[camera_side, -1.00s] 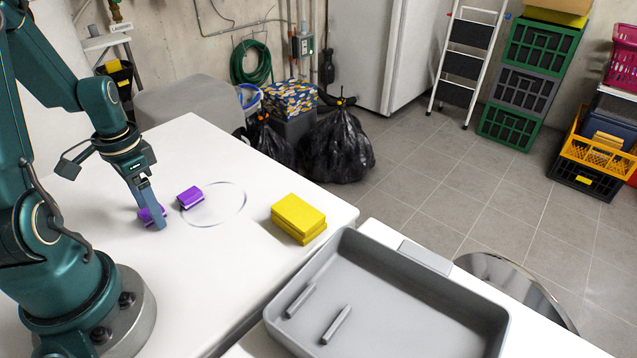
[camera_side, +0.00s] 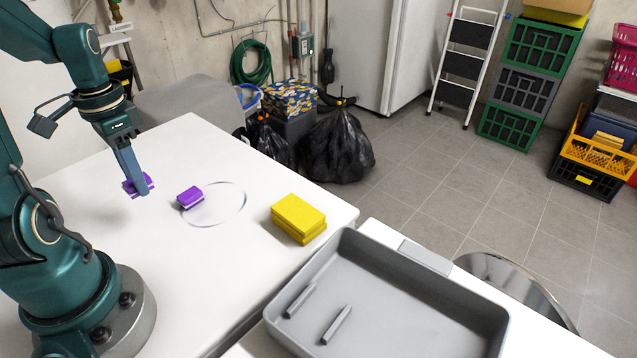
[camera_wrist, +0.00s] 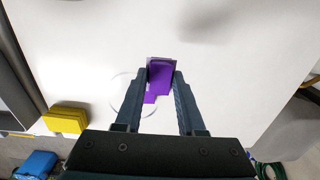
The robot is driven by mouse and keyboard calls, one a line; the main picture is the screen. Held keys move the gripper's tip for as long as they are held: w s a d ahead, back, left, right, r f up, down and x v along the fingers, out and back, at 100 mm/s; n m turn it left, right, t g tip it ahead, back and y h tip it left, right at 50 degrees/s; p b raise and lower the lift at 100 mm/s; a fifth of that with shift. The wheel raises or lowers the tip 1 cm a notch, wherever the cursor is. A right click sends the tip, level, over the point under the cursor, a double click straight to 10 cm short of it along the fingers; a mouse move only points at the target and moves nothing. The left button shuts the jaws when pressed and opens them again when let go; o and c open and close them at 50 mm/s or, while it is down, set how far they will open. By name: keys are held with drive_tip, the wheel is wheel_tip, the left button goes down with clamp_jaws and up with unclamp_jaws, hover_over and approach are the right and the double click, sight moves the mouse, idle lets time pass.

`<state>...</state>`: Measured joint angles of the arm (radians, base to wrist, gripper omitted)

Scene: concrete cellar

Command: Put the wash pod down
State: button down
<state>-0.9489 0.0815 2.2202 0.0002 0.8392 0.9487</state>
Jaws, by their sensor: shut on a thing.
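My gripper (camera_side: 138,190) is shut on a purple wash pod (camera_side: 128,187) and holds it above the white table, left of a drawn circle (camera_side: 243,205). In the wrist view the held pod (camera_wrist: 160,72) sits between the two fingertips (camera_wrist: 161,78). A second purple pod (camera_side: 190,197) rests on the table at the circle's left edge, apart from the held one. In the wrist view purple also shows just below the held pod, partly hidden by it.
A yellow block (camera_side: 299,218) lies on the table right of the circle. A grey tray (camera_side: 440,290) with two bars inside stands beyond the table's right edge. The table around the circle is mostly bare.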

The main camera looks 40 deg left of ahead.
wheel_tip(320, 180, up, 2)
drive_tip(key=shift+r, duration=0.4)
drive_tip(key=shift+w+a+r+m, duration=0.35)
drive_tip(key=shift+w+r+m, duration=0.2)
drive_tip(key=shift+r+m, duration=0.2)
drive_tip(key=w+d+r+m, duration=0.2)
drive_tip(key=w+m, duration=0.2)
drive_tip(key=w, duration=0.2)
drive_tip(key=m, duration=1.3)
hover_over(365, 286)
drive_tip(key=shift+n, duration=0.25)
wheel_tip(365, 286, down, 8)
drive_tip(key=shift+a+f, duration=0.15)
drive_tip(key=shift+f, duration=2.1)
